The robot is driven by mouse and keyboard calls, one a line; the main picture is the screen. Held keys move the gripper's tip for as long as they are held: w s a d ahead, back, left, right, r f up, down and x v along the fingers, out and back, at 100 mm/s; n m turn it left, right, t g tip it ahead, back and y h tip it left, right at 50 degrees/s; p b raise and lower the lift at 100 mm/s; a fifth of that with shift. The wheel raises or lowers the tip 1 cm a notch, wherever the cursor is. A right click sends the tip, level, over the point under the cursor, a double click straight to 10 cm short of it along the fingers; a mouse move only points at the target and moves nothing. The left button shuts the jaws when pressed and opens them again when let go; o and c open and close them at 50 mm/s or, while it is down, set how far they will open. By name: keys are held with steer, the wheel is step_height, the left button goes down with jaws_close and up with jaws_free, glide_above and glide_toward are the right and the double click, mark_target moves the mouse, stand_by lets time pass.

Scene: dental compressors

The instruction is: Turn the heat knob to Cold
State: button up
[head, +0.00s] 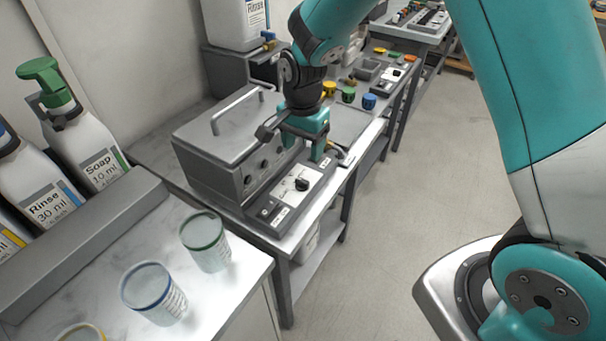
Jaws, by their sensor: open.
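A control panel (264,212) lies in front of a grey lidded box on the bench. A black knob (302,184) stands on its white plate; this may be the heat knob, but its markings are too small to read. Several dark round knobs (248,180) also sit on the box's front face. My gripper (294,148) points down, open, with its fingers apart. In the picture it is just behind the black knob, over the far end of the panel. I see nothing between the fingers. Whether they touch anything cannot be told.
The grey box (215,150) with a raised handle stands left of my gripper. Yellow, green and blue knobs (369,101) are farther back. Cups (206,240) and pump bottles (82,145) are on the near left counter.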

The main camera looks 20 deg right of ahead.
mark_target(303, 179)
step_height(303, 179, down, 10)
steer(key=shift+f+p, duration=0.1)
steer(key=shift+p, duration=0.35)
steer(key=shift+c, duration=0.5)
steer(key=c, duration=0.8)
steer(key=shift+n, duration=0.3)
steer(key=n, duration=0.5)
steer(key=shift+w+a+n+b, duration=0.1)
steer(key=shift+a+n+b, duration=0.05)
steer(key=shift+n+b, duration=0.2)
steer(key=n, duration=0.5)
steer(key=shift+a+n+b, duration=0.1)
steer(key=shift+n+b, duration=0.15)
steer(key=shift+b, duration=0.05)
